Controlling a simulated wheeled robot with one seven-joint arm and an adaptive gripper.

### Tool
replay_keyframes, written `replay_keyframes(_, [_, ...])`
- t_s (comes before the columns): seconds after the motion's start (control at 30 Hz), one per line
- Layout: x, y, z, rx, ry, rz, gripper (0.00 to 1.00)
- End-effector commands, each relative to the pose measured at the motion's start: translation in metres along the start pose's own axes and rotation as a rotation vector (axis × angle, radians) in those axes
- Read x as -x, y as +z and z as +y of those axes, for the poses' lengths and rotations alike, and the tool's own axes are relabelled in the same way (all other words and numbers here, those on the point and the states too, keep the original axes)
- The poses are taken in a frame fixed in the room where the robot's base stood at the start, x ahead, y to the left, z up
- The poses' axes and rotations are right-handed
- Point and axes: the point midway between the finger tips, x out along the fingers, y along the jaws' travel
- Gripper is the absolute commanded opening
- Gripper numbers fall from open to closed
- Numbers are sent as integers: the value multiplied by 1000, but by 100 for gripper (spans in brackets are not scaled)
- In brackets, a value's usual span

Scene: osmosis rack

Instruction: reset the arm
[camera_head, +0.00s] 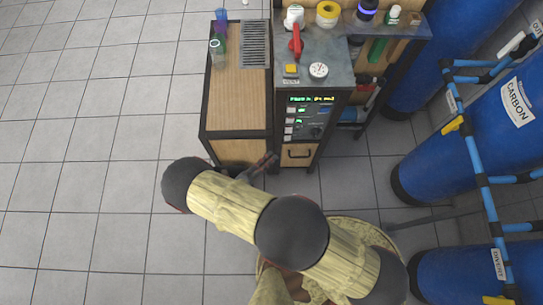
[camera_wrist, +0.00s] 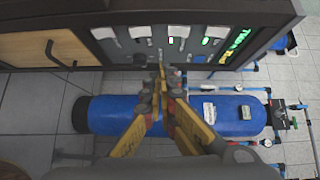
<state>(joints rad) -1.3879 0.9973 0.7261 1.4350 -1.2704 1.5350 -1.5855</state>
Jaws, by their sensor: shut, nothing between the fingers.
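My gripper (camera_wrist: 160,78) is shut and empty in the wrist view, its yellow and grey fingers meeting just below the edge of a dark control panel. In the head view my gripper (camera_head: 265,162) is small and dark, in front of the wooden cabinet and left of the drawer handle. My arm bends across the lower middle of the head view. The control panel (camera_head: 312,118) has lit green text and several white switches. It also fills the top of the wrist view (camera_wrist: 190,38). I cannot tell whether the fingers touch the panel.
A wooden bench (camera_head: 240,90) holds cups and a grille. A grey worktop (camera_head: 330,45) holds a red valve, a gauge (camera_head: 318,70) and bottles. Blue tanks (camera_head: 500,115) and blue pipes stand at the right. The tiled floor (camera_head: 80,150) at the left is clear.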

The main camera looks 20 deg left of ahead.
Motion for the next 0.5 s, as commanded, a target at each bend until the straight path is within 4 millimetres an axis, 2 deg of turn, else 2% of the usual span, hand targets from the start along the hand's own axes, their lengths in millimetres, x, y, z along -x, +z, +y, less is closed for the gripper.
replay_keyframes(0.5, [0, 0, 0, -45, 2, 0, 0])
